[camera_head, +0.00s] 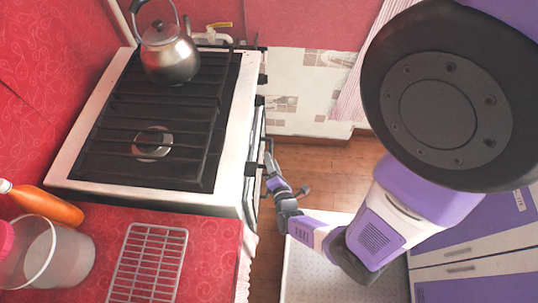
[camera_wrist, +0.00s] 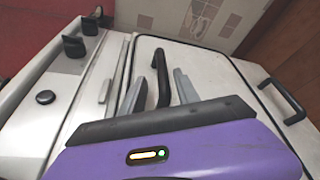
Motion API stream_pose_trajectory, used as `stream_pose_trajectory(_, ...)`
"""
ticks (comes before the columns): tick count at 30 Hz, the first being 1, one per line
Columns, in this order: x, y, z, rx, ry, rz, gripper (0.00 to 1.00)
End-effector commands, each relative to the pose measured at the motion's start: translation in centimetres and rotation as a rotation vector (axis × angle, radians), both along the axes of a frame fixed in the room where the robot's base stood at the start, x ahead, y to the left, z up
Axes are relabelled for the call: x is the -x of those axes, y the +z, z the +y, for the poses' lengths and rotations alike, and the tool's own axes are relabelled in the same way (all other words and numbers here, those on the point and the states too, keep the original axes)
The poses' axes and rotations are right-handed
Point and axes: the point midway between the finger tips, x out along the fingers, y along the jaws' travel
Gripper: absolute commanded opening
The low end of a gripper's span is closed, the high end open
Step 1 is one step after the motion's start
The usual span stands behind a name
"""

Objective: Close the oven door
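The oven is the white stove (camera_head: 243,105) at the left of the head view, seen from above, with its front facing right. In the wrist view its pale door (camera_wrist: 222,88) fills the middle and carries a black bar handle (camera_wrist: 160,62). A narrow gap or seam runs along the door's edge beside the knob panel; I cannot tell exactly how far open the door is. My gripper (camera_head: 271,170) is low in front of the oven. In the wrist view my gripper (camera_wrist: 157,84) is open, its two grey fingers on either side of the handle. Contact with the handle is unclear.
A kettle (camera_head: 168,52) stands on the hob. Black knobs (camera_wrist: 74,46) line the oven's front panel. A second black handle (camera_wrist: 283,101) is at the right. The red counter (camera_head: 205,262) holds a wire rack (camera_head: 148,263) and an orange bottle (camera_head: 48,205). Wooden floor (camera_head: 325,175) lies beyond.

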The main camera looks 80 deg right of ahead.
Motion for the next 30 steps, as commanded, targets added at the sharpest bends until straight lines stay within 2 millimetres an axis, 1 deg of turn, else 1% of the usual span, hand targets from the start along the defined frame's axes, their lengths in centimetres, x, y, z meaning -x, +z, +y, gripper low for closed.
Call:
stream_pose_trajectory(1,0.4,0.2,0.9,-0.001,0.000,0.000,0.38)
stream_pose_trajectory(3,0.8,0.3,1.9,-0.002,-0.001,0.001,0.38)
stream_pose_trajectory(6,1.1,0.5,2.9,0.000,0.001,0.000,0.38)
stream_pose_trajectory(9,1.3,0.6,3.5,0.001,0.000,0.000,0.38)
stream_pose_trajectory(13,1.4,0.7,3.7,0.001,0.001,-0.002,0.38)
stream_pose_trajectory(30,1.3,0.7,3.7,0.000,0.001,0.000,0.38)
